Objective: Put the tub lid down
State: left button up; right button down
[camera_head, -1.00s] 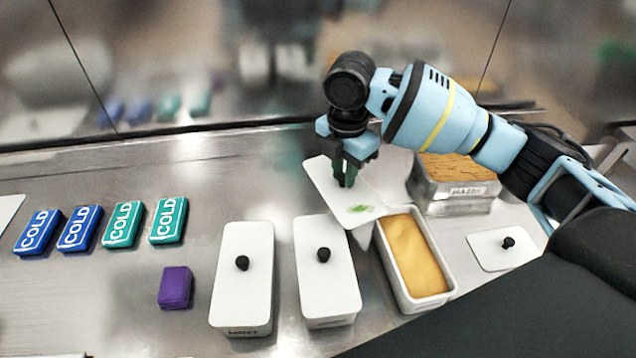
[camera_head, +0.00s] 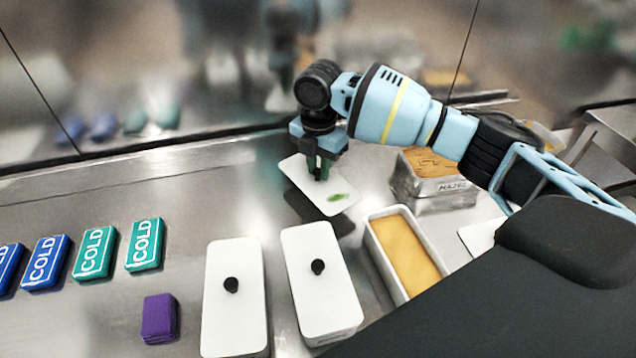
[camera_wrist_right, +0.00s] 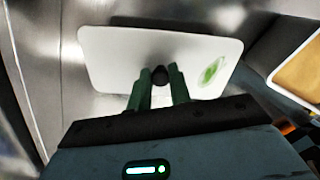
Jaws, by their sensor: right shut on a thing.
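My right gripper (camera_head: 319,168) is shut on the black knob of a white tub lid (camera_head: 303,183) that has a green mark near one corner. The lid is roughly level above the steel counter behind the tubs, with a dark shadow below it. In the right wrist view the lid (camera_wrist_right: 120,55) lies across the fingers (camera_wrist_right: 160,85), its knob between them. An open tub (camera_head: 404,250) with yellow-orange contents stands to the right and nearer. My left gripper is not in view.
Two lidded white tubs (camera_head: 234,312) (camera_head: 320,285) stand in front. A steel pan (camera_head: 435,187) labelled hazel is at right, and another white lid (camera_head: 482,235) is partly hidden by my arm. COLD packs (camera_head: 95,252) and a purple block (camera_head: 160,318) lie left. The counter (camera_head: 200,205) behind is clear.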

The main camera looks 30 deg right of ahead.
aim_at(318, 178)
jog(key=shift+f, duration=2.5)
jog(key=shift+f, duration=0.1)
jog(key=c, duration=1.3)
grip_release()
notch_tip(318, 178, up, 12)
jog(key=shift+r, duration=0.15)
